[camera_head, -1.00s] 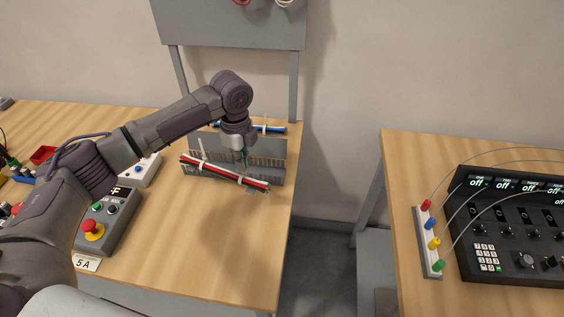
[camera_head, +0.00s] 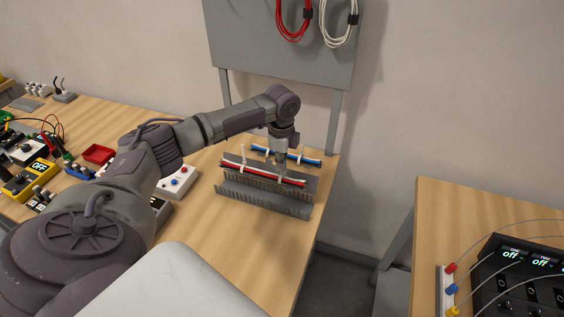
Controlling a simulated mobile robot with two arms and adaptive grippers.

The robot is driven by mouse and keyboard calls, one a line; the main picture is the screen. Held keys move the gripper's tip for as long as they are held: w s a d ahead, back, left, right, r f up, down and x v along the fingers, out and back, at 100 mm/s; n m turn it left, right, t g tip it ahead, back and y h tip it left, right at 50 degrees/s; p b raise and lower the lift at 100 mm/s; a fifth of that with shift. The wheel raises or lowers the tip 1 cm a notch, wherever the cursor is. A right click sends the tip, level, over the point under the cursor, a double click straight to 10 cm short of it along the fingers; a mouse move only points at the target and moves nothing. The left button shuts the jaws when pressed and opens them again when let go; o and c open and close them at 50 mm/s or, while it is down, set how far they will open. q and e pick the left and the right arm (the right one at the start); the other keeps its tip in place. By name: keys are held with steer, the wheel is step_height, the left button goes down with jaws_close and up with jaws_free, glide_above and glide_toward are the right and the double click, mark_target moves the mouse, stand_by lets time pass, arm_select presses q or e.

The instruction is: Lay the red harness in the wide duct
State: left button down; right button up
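The red harness (camera_head: 261,177), a red and white bundle with white ties, runs lengthwise along the rear part of the grey slotted ducting (camera_head: 264,203). It is behind the front slotted wall, at about the height of the rear wall tops. I cannot tell whether it touches the duct floor or which channel is the wide one. My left gripper (camera_head: 281,170) points down at the harness, right of its middle, and appears shut on it; the fingertips are small and partly hidden. My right gripper is not in view.
A blue harness (camera_head: 286,156) lies behind the ducting. A grey panel (camera_head: 275,45) with hanging red and white cables stands behind. A white button box (camera_head: 177,181) is at the left. The table front right of the ducting is clear; a gap separates the second table (camera_head: 425,220).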

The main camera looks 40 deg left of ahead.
mark_target(281, 179)
arm_select(q)
steer(key=shift+f+b, duration=0.4)
steer(key=shift+f, duration=0.55)
step_height(281, 179, down, 4)
steer(key=shift+b, duration=0.8)
steer(key=shift+p, duration=0.35)
steer(key=shift+f+b, duration=0.3)
steer(key=shift+f, duration=0.2)
steer(key=shift+f+b, duration=1.05)
steer(key=shift+f, duration=0.8)
